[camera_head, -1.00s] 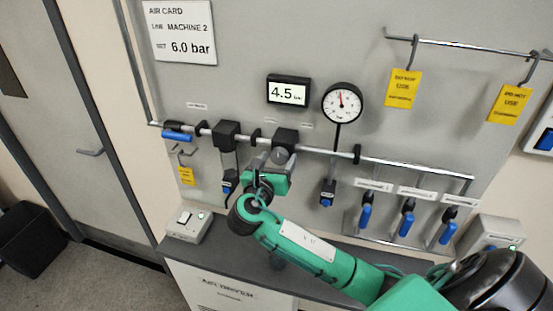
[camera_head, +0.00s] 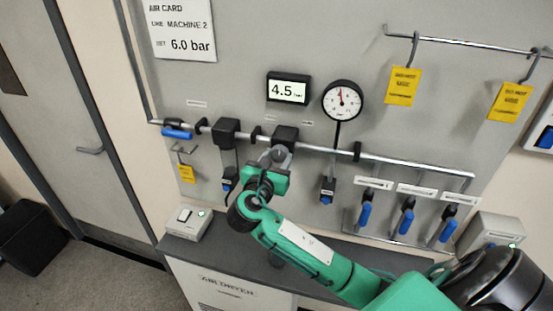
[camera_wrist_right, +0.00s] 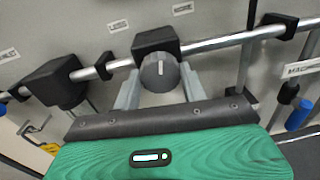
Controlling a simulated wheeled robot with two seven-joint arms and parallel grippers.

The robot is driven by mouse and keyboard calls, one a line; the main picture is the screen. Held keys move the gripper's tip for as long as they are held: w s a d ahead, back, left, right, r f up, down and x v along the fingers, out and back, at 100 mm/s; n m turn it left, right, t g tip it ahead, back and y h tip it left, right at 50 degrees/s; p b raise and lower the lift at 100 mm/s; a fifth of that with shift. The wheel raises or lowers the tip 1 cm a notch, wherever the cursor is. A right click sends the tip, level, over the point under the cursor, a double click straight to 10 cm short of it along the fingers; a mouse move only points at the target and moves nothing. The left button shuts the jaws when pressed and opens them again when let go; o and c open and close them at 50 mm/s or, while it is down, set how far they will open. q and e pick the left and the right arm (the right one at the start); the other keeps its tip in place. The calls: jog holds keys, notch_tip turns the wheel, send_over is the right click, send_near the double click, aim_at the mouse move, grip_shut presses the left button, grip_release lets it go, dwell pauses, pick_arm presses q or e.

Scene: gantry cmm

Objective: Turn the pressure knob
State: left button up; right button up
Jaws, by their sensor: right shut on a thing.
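The pressure knob (camera_wrist_right: 160,72) is a grey round knob with a white line mark, on the front of a black regulator block (camera_wrist_right: 156,40) on the pipe. My right gripper (camera_wrist_right: 160,82) has its two fingers on either side of the knob and is shut on it. In the head view my right gripper (camera_head: 278,160) reaches up to the regulator block (camera_head: 286,135) and mostly hides the knob. The digital display (camera_head: 288,90) reads 4.5 bar. A round dial gauge (camera_head: 342,100) is right of it. My left gripper is not in view.
A card (camera_head: 181,30) reads MACHINE 2, SET 6.0 bar. Another black block (camera_head: 227,132) and a blue-handled valve (camera_head: 177,133) sit left on the pipe. Several blue-handled valves (camera_head: 406,222) are right. Yellow tags (camera_head: 403,86) hang from a rail. A grey shelf (camera_head: 225,255) lies below.

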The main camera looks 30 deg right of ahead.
jog(key=m, duration=0.3)
jog(key=shift+f+m, duration=0.1)
jog(key=shift+m, duration=0.3)
jog(key=m+b, duration=0.1)
jog(key=m, duration=0.2)
jog(key=shift+b, duration=0.3)
jog(key=m+b, duration=0.1)
jog(key=m, duration=0.3)
jog(key=shift+y+b, duration=0.3)
jog(key=shift+s+m+b, duration=0.1)
jog(key=shift+m+b, duration=1)
jog(key=shift+m, duration=0.9)
jog(key=o, duration=1)
jog(key=shift+c, duration=0.2)
jog(key=shift+o, duration=0.2)
jog(key=shift+t, duration=0.3)
